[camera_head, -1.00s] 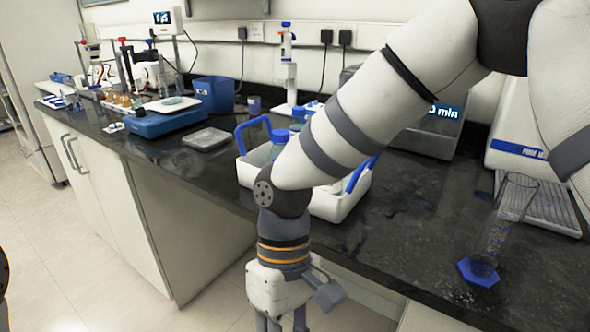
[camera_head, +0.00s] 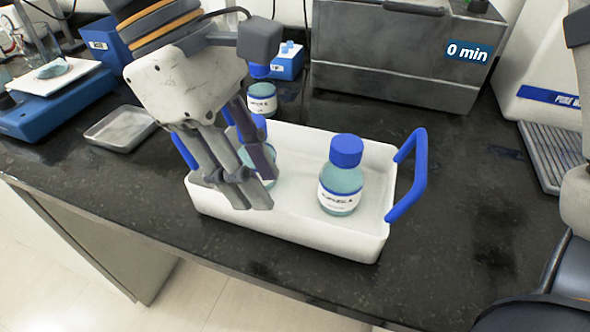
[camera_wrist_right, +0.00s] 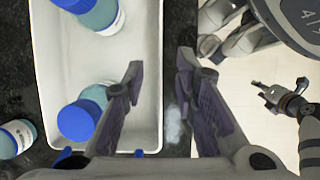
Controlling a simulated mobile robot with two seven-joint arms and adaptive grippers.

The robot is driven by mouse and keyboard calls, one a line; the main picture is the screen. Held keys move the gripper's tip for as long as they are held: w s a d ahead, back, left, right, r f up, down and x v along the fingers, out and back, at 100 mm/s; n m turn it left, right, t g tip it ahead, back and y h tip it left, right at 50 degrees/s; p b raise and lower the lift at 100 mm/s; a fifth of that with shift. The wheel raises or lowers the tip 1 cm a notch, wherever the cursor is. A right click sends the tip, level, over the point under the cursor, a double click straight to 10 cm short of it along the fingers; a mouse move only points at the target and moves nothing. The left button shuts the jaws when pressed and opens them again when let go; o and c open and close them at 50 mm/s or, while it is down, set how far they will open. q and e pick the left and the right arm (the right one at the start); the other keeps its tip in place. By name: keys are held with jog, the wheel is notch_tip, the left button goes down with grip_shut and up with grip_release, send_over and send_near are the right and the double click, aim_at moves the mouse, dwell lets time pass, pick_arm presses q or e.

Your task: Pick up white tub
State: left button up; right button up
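The white tub (camera_head: 300,228) stands on the dark bench with two blue-capped bottles inside. One bottle (camera_head: 341,178) is plain to see; the other is partly hidden behind my right gripper (camera_head: 240,188). The tub has a blue handle at each end; the left handle is mostly hidden. In the right wrist view the right gripper (camera_wrist_right: 160,75) is open, with one finger over the tub's inside and the other outside its long wall (camera_wrist_right: 154,115). Whether the fingers touch the tub I cannot tell. A small dark part at the right wrist view's right edge may be my left gripper.
A third blue-capped bottle (camera_head: 262,100) stands outside the tub, behind it. A grey metal tray (camera_head: 120,128) lies left of the tub. A box with a "0 min" display (camera_head: 400,60) stands behind. The bench to the tub's right is mostly clear.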

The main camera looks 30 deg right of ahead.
aim_at(274, 209)
jog(key=x, duration=0.6)
grip_shut()
